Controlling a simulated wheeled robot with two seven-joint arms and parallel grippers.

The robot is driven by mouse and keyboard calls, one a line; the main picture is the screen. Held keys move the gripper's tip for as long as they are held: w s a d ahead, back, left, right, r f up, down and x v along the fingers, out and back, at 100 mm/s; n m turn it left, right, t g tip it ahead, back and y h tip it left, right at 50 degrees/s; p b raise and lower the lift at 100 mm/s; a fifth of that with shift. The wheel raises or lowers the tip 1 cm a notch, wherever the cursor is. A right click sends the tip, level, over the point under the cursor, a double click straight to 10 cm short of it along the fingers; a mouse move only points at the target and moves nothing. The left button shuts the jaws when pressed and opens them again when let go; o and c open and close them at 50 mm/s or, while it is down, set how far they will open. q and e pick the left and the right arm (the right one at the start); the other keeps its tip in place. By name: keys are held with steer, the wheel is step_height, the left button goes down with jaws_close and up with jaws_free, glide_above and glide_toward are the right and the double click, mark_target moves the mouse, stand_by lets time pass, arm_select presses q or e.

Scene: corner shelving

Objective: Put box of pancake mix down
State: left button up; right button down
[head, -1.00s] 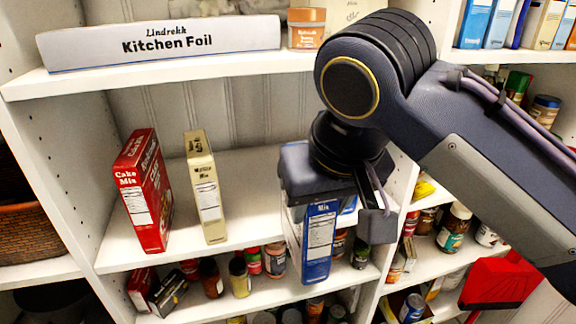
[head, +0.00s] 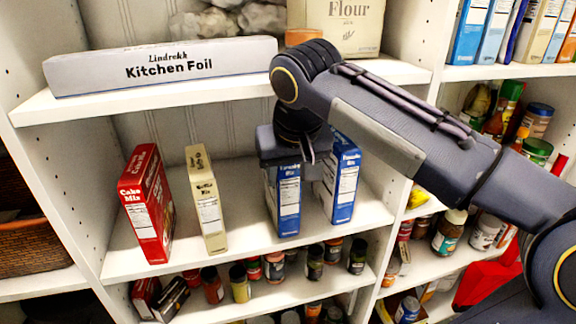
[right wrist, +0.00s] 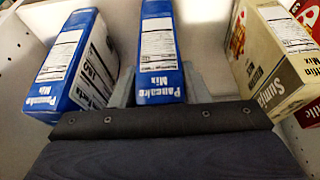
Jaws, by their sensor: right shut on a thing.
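My right gripper (head: 290,168) is shut on a blue box of pancake mix (head: 284,203), gripping it near the top from above. The box is upright over the middle shelf. Its base is on or just above the board; I cannot tell which. In the right wrist view the held box (right wrist: 160,50) sits between the two fingers. A second blue pancake mix box (head: 342,180) stands just to its right in the head view and also shows in the right wrist view (right wrist: 72,65). My left gripper is not in view.
The middle shelf (head: 130,240) also holds a red cake mix box (head: 146,205) and a cream muffin mix box (head: 207,200) at left. A gap separates the cream box from the held one. The upper shelf with kitchen foil (head: 160,66) and flour (head: 345,25) is close above my gripper.

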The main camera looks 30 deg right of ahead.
steer(key=shift+f, duration=0.1)
steer(key=c, duration=0.8)
jaws_free()
steer(key=shift+r, duration=0.25)
steer(key=shift+v, duration=1.2)
steer(key=s+a+b, duration=0.3)
steer(key=s, duration=0.9)
steer(key=s+f+y, duration=0.1)
steer(key=f, duration=0.7)
steer(key=s+f+t+y, duration=0.1)
steer(key=f+y, duration=0.1)
steer(key=f, duration=0.7)
steer(key=s+a+f+y, duration=0.1)
steer(key=s+f, duration=0.1)
steer(key=f, duration=0.6)
steer(key=shift+f+n+y, duration=0.2)
steer(key=shift+n+y, duration=0.2)
